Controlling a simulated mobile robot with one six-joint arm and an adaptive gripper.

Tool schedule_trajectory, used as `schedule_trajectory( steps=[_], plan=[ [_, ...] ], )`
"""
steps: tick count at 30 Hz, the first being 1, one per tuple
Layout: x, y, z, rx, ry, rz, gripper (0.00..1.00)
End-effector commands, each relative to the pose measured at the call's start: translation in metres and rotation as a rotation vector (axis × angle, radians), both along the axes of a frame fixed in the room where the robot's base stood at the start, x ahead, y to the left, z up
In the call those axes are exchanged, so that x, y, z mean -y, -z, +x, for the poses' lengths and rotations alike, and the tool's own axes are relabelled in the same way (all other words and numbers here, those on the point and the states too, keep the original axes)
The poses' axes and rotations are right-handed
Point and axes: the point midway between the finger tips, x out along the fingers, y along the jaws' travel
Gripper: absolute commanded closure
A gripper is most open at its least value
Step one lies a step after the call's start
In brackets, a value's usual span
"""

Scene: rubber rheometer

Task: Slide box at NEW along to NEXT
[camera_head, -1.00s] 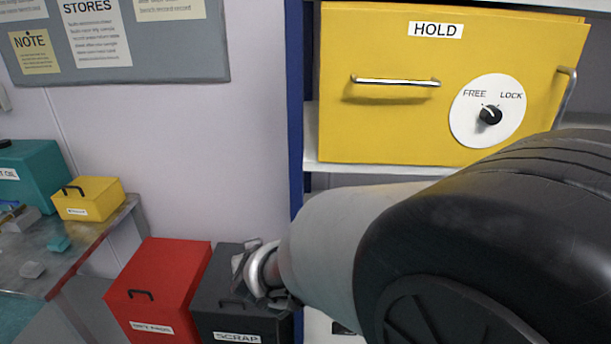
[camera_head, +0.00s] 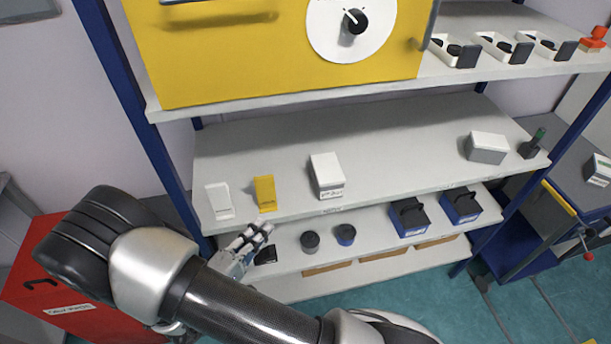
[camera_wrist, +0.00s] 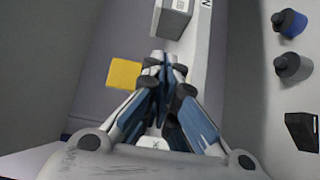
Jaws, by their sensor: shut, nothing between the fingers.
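A white box (camera_head: 327,176) sits on the middle shelf (camera_head: 400,145), left of its centre, near the front edge. A small label by it is too small to read. The wrist view shows a white box (camera_wrist: 172,18) at the top beside a label starting with N; the rest is cut off. A second white box (camera_head: 487,147) sits at the shelf's right end. My gripper (camera_head: 266,229) is shut and empty, at the shelf's front edge, left of and apart from the first box. It also shows in the wrist view (camera_wrist: 160,62), pointing towards the box.
A yellow block (camera_head: 265,193) and a white upright piece (camera_head: 219,201) stand left of the box. The lower shelf holds dark pots (camera_head: 345,234) and blue-black bins (camera_head: 410,216). A yellow cabinet (camera_head: 220,55) stands above. The shelf between the white boxes is clear.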

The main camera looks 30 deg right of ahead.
Motion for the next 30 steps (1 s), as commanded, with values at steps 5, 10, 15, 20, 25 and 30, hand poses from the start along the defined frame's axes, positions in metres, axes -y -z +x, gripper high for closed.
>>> schedule_trajectory(
  steps=[5,10,15,20,25,30],
  plan=[
    [0.035,0.002,0.017,0.001,0.009,0.003,1.00],
    [0.069,0.002,0.035,0.001,0.008,0.004,1.00],
    [0.101,0.002,0.053,0.002,0.008,0.005,1.00],
    [0.130,0.002,0.069,0.003,0.006,0.005,1.00],
    [0.150,0.001,0.081,0.003,0.004,0.006,1.00],
    [0.159,0.000,0.086,0.001,0.001,0.005,1.00]
  ],
)
